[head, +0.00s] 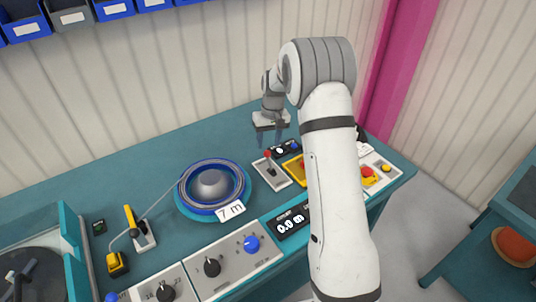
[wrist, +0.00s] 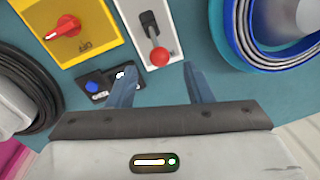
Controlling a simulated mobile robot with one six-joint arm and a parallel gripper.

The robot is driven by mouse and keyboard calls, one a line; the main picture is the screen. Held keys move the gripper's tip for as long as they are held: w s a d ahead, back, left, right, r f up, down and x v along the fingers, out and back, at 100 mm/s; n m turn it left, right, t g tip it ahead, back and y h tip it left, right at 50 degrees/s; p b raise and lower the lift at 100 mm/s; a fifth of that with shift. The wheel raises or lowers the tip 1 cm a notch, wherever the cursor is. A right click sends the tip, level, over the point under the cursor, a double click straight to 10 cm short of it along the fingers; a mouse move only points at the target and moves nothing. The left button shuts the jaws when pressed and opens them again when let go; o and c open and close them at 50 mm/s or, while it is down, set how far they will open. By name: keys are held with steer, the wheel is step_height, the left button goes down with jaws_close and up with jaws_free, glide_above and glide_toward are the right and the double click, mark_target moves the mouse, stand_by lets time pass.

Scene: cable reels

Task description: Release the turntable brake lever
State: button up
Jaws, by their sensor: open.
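The lever (head: 271,171) has a dark shaft and a red ball knob and stands on a pale plate, right of the turntable (head: 180,205). In the wrist view its red knob (wrist: 160,57) lies just beyond and between my fingertips, and its plate (wrist: 171,18) runs up to the top edge. My gripper (head: 272,142) is open and empty behind the lever in the head view. Its two blue-grey fingers (wrist: 159,73) show apart in the wrist view, with no clear contact with the knob. A blue-rimmed cable reel (head: 211,184) sits on the turntable.
A yellow switch box (wrist: 88,42) with a red rotary handle stands beside the lever plate. A small dark block (wrist: 97,86) with a blue knob lies near my left finger. A cable coil (wrist: 25,95) is at the left. Bench space (head: 130,180) behind the reel is clear.

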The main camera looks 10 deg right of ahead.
mark_target(267, 152)
steer(key=f, duration=0.2)
steer(key=f+p, duration=0.1)
steer(key=f, duration=0.5)
steer(key=shift+w+a+f, duration=0.1)
steer(key=shift+a, duration=0.25)
steer(key=shift+c, duration=0.4)
